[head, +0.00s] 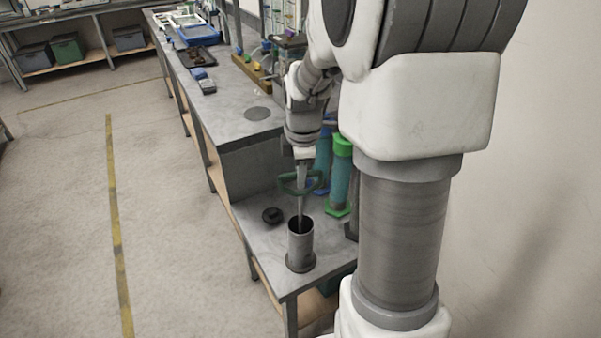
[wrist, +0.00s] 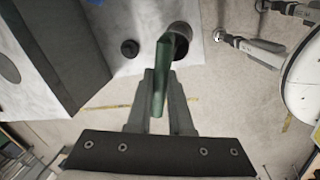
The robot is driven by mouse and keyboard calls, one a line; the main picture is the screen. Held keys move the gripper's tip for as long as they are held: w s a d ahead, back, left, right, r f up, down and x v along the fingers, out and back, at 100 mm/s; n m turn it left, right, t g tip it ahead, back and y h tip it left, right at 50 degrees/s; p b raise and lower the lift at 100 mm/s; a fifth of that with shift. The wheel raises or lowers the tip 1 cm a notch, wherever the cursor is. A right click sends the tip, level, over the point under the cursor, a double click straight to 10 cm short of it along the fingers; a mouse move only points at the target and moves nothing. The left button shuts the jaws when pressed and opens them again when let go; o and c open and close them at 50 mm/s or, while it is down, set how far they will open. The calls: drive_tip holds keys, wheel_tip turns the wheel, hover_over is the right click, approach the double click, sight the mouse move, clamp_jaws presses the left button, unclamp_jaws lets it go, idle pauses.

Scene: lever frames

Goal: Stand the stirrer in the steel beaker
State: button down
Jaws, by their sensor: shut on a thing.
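The steel beaker (head: 300,250) stands upright near the front of the lower bench; its dark mouth also shows in the wrist view (wrist: 180,30). The stirrer has a green handle (head: 288,187) and a thin shaft pointing down. My gripper (head: 302,168) is shut on the handle, above the beaker; the green handle (wrist: 160,75) lies between my fingers (wrist: 158,100) in the wrist view. The shaft's lower end shows at the beaker's mouth in the head view. I cannot tell how deep it reaches.
A dark round knob-like object (head: 272,215) lies left of the beaker. Green-topped and blue cylinders (head: 341,175) stand behind it to the right. A higher grey bench (head: 232,108) with a rack and trays is further back. The floor at left is clear.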

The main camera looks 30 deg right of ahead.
drive_tip(key=shift+f+b, duration=0.35)
drive_tip(key=shift+f, duration=0.45)
drive_tip(key=c, duration=0.7)
unclamp_jaws()
drive_tip(key=shift+c, duration=0.2)
drive_tip(key=s+a+r+p, duration=0.1)
drive_tip(key=s+r+p, duration=0.2)
drive_tip(key=r, duration=1.4)
drive_tip(key=shift+r, duration=0.15)
drive_tip(key=shift+s, duration=0.1)
